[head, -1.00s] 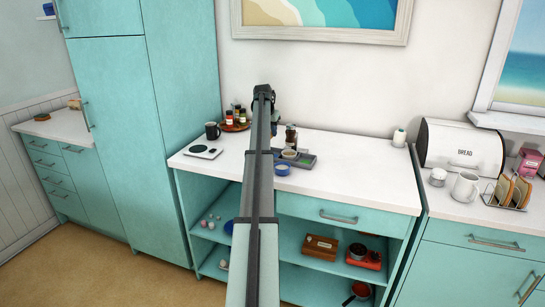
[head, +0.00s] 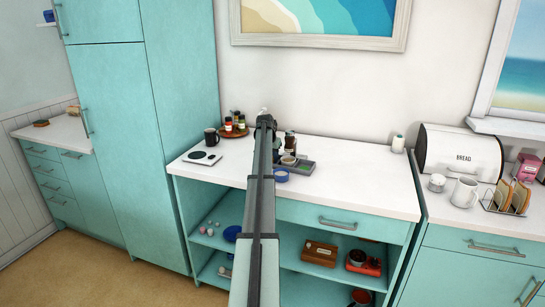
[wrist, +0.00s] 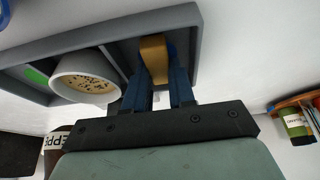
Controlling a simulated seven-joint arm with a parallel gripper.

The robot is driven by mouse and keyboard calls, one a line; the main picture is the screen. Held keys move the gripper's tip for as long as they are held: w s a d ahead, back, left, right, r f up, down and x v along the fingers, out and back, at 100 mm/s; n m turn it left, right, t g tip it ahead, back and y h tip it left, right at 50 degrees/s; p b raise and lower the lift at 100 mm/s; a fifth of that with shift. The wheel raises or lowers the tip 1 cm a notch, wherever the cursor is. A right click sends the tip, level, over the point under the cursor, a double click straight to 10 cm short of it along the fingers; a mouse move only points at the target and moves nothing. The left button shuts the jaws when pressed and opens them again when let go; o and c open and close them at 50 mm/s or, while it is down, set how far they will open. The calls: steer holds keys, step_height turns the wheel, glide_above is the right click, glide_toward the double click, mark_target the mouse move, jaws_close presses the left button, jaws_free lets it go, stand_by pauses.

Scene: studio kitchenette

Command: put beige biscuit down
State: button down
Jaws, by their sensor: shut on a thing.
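In the wrist view, my gripper (wrist: 160,82) is shut on the beige biscuit (wrist: 154,55), which sticks out past the two blue fingers. The biscuit shows over a compartment of the grey divided tray (wrist: 110,35); I cannot tell whether it touches the tray. In the head view, my arm hides the gripper and the biscuit. The tray shows there in part (head: 302,168), on the white counter, right of my arm.
A bowl of speckled food (wrist: 85,80) stands in the tray beside the gripper. A blue bowl (head: 281,174) is at the tray's front. A dark mug (head: 211,136) and a round tray of jars (head: 236,130) stand left.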

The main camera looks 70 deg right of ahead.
steer(key=shift+f, duration=0.15)
steer(key=c, duration=0.9)
jaws_free()
steer(key=shift+c, duration=0.2)
steer(key=v, duration=1.2)
steer(key=shift+r, duration=0.25)
